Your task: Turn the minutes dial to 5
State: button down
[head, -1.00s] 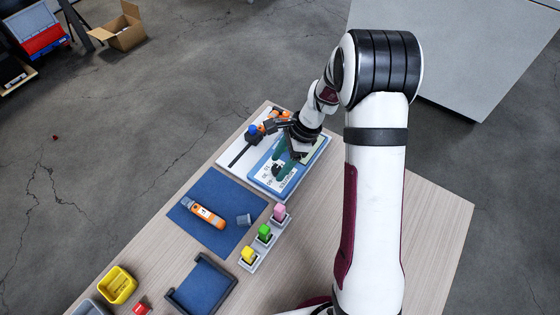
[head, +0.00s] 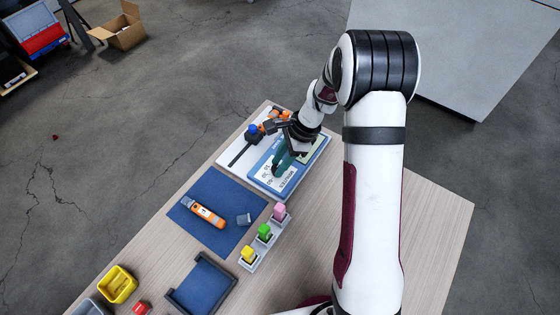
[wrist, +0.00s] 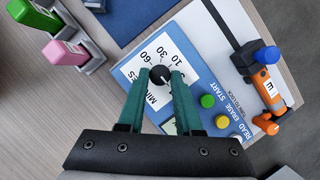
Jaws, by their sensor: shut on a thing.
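The minutes dial (wrist: 160,75) is a small black round knob on a white label of a blue panel. Printed numbers including 60, 30 and 10 stand around its far side, with part of the word MINUTES to its left. A small pale mark shows on the knob; its exact setting is hard to read. My gripper (wrist: 161,78) has its two green fingers on either side of the knob, shut on it. In the head view my gripper (head: 279,168) reaches down to the panel and hides the dial.
The blue panel (wrist: 192,128) also carries green and yellow buttons and START, ERASE and READ labels. An orange device (wrist: 266,85) with blue and orange clamps lies beside it. Pink (head: 279,211), green (head: 264,230) and yellow (head: 248,253) blocks stand in holders nearby. A blue mat (head: 225,190) holds an orange tool.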

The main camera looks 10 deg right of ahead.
jog(key=n, duration=0.2)
jog(key=n+g, duration=0.1)
jog(key=n, duration=0.1)
jog(key=shift+w+h, duration=0.2)
jog(key=shift+h, duration=0.1)
jog(key=shift+w+n+g+h, duration=0.15)
jog(key=shift+n+g, duration=0.3)
jog(key=shift+n, duration=0.65)
jog(key=shift+n+g+h, duration=0.25)
jog(key=shift+n+g, duration=0.2)
jog(key=shift+n, duration=0.65)
jog(key=c, duration=0.6)
grip_release()
jog(key=shift+a, duration=0.1)
jog(key=v, duration=1.5)
jog(key=shift+w+r, duration=0.2)
jog(key=shift+r, duration=0.15)
